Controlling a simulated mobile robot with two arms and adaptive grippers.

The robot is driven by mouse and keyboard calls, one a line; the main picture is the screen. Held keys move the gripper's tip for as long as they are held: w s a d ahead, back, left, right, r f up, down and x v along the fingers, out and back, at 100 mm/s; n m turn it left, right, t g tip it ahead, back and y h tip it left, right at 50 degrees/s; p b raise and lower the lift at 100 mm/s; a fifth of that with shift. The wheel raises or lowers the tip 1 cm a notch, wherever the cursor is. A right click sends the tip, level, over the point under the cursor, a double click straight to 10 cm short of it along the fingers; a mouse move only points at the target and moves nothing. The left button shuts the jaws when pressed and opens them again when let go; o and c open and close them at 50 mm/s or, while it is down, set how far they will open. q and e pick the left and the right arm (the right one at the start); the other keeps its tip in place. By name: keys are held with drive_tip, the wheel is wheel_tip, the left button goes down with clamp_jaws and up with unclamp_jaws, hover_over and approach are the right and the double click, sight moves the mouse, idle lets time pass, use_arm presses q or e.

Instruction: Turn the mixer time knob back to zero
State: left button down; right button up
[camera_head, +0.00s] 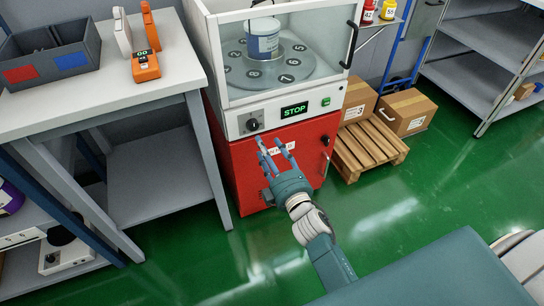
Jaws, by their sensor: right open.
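The mixer (224,122) is a white cabinet with a clear window on top of a red base. Its time knob (252,124) is a small dark dial on the front panel, left of a green STOP display (294,110). My right gripper (268,148) is open and empty, in front of the red base. Its fingers point up toward the knob, a little below and to the right of it, with no clear contact. The knob's exact setting is too small to read. My left gripper is not in view.
A white table (120,85) stands left of the mixer, with a grey bin (48,62) and orange devices (145,66) on it. A wooden pallet (370,150) with cardboard boxes (408,112) is at the right. The green floor in front is clear.

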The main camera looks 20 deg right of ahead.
drive_tip(key=s, duration=0.3)
drive_tip(key=shift+s+d, duration=0.1)
drive_tip(key=shift+s, duration=0.2)
